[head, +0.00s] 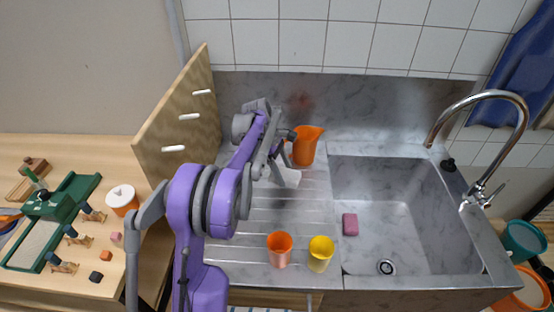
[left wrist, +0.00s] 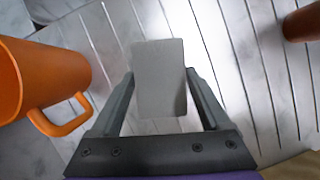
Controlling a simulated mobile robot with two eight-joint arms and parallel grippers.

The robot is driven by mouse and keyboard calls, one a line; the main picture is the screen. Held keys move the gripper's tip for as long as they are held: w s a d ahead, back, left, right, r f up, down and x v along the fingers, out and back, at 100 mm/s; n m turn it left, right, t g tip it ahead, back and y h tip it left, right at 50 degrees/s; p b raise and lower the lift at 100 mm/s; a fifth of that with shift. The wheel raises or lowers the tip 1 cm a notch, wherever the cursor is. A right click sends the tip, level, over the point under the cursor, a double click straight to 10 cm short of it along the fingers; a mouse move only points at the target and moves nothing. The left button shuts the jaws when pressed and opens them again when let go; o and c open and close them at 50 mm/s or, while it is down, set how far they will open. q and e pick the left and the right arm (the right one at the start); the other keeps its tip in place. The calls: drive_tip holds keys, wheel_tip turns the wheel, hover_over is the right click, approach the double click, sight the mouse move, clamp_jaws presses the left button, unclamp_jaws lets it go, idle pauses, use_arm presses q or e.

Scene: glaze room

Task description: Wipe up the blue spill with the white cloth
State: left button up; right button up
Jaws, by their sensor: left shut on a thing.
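My left gripper (head: 281,160) reaches over the ribbed draining board (head: 250,215) beside the sink. It is shut on the white cloth (head: 288,178), which shows as a pale, flat rectangle below the fingers. In the left wrist view the cloth (left wrist: 159,95) sits between the two fingers, over the board's grooves. I cannot tell whether it touches the board. No blue spill shows in either view; my arm covers part of the board. My right gripper is not in view.
An orange jug (head: 306,146) stands close behind the gripper. An orange cup (head: 280,250) and a yellow cup (head: 320,254) stand at the board's front. A wooden rack (head: 180,115) rises on the left. The sink (head: 385,225) holds a pink sponge (head: 350,224).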

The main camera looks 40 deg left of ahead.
use_arm(q)
drive_tip(key=shift+w+a+r+p, duration=0.15)
drive_tip(key=shift+r+p, duration=0.15)
drive_tip(key=shift+r, duration=0.6)
drive_tip(key=shift+r+p, duration=0.35)
drive_tip(key=shift+r, duration=0.6)
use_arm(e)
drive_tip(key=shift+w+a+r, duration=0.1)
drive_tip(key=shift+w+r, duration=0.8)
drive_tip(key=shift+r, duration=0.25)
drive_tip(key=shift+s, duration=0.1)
